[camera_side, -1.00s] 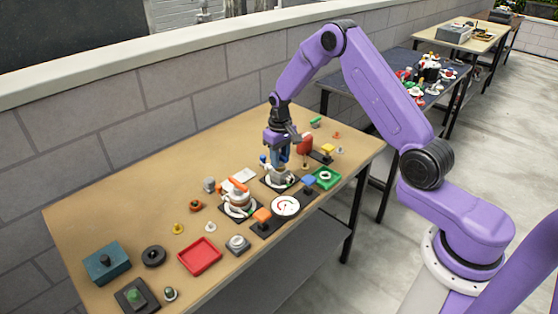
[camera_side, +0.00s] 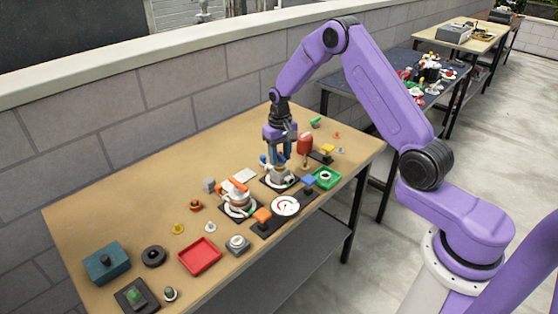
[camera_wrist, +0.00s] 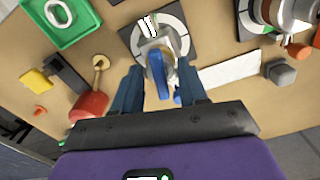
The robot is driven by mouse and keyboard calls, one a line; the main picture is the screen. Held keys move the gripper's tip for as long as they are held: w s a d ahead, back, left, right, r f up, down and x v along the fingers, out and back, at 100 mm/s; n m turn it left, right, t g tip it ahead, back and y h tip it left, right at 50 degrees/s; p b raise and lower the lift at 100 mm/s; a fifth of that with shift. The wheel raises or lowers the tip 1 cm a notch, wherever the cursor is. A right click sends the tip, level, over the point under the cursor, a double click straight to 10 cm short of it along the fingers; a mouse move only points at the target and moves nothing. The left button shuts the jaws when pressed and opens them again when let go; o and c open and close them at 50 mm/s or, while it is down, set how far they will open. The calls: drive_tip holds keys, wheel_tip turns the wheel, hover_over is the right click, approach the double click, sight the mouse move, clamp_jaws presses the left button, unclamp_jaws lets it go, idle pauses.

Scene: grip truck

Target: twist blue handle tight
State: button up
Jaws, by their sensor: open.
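The blue handle (camera_wrist: 158,76) sits on a grey valve body (camera_wrist: 157,46) in the wrist view. The valve stands on a black square base with a white dial (camera_wrist: 134,36). My gripper (camera_wrist: 160,88) is open, with its dark blue fingers on either side of the blue handle and a gap visible on both sides. In the side view my gripper (camera_side: 280,160) points down directly over the grey valve (camera_side: 280,175). Its fingers hide most of the handle there.
A red-topped post (camera_side: 305,143) stands close to my gripper. An orange-handled valve (camera_side: 238,198) stands to the left. A green tray (camera_side: 326,183) and a white gauge (camera_side: 285,206) are nearby. A red tray (camera_side: 199,262) is near the front edge. The table's back left is clear.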

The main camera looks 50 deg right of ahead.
sight(280, 155)
drive_tip(key=shift+r, duration=3.15)
drive_tip(key=shift+a+r, duration=0.1)
drive_tip(key=s+a+r+n, duration=0.4)
drive_tip(key=s+a, duration=0.3)
drive_tip(key=s, duration=0.1)
drive_tip(key=s+a+r+n, duration=0.4)
drive_tip(key=s+a, duration=0.3)
drive_tip(key=s, duration=0.1)
drive_tip(key=s+d+r+n, duration=0.2)
drive_tip(key=s+n, duration=0.5)
drive_tip(key=s, duration=1.5)
drive_tip(key=shift+s+d, duration=0.2)
drive_tip(key=shift+s, duration=0.15)
